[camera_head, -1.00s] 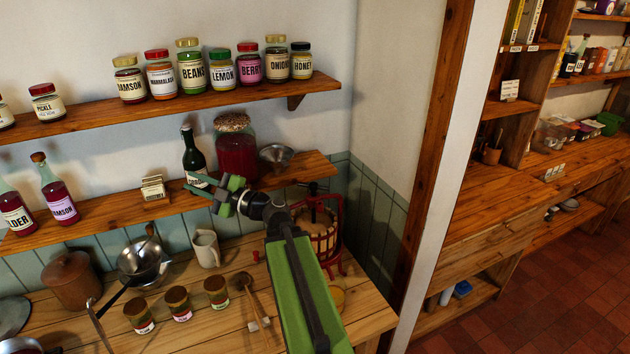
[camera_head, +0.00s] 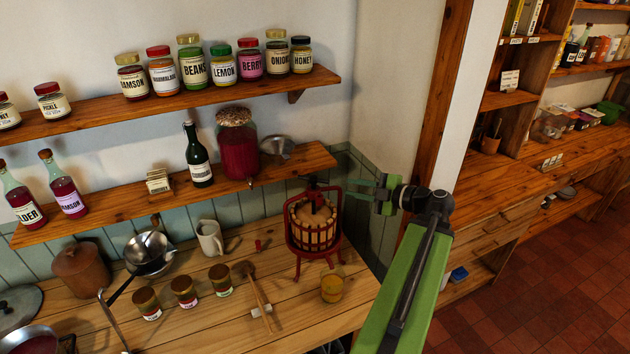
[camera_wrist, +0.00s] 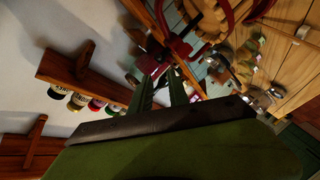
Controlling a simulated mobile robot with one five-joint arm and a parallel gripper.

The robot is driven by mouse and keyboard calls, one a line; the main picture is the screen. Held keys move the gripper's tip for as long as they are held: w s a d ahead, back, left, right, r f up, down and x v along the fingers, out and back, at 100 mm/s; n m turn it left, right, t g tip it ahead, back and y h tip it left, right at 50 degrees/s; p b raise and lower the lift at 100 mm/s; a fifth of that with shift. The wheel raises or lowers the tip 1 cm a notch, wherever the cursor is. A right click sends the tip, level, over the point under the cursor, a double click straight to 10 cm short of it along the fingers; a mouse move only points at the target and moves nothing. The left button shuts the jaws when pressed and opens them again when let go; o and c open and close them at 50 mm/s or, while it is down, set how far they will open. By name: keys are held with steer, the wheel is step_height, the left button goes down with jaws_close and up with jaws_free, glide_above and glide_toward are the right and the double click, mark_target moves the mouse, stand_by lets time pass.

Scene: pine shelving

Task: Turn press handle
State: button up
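The press (camera_head: 314,232) stands at the back right of the pine worktop, a slatted wooden basket in a red metal frame. A small dark piece that looks like its handle (camera_head: 311,181) is at the top of the frame, close under the lower shelf. My gripper (camera_head: 352,190) is to the right of the press top, pointing left, with its green fingers apart and nothing between them. In the wrist view the two fingers (camera_wrist: 162,88) also stand apart, and part of the red frame (camera_wrist: 182,46) curves just beyond them. I cannot tell whether a finger touches the handle.
The lower shelf (camera_head: 120,208) ends just above and left of the press, holding bottles, a large red jar (camera_head: 238,150) and a metal funnel (camera_head: 279,147). An orange jar (camera_head: 332,287) stands in front of the press. A wooden post (camera_head: 432,130) rises to the right.

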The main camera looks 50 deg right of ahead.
mark_target(321, 181)
steer(key=b+x, duration=0.2)
steer(key=x, duration=1.2)
steer(key=shift+w+a+f+b, duration=0.1)
steer(key=shift+w+f+b, duration=0.05)
steer(key=shift+w+b, duration=0.25)
jaws_close()
steer(key=shift+d, duration=0.25)
steer(key=shift+a, duration=0.2)
steer(key=shift+d+n+y, duration=0.1)
steer(key=shift+n+y, duration=0.2)
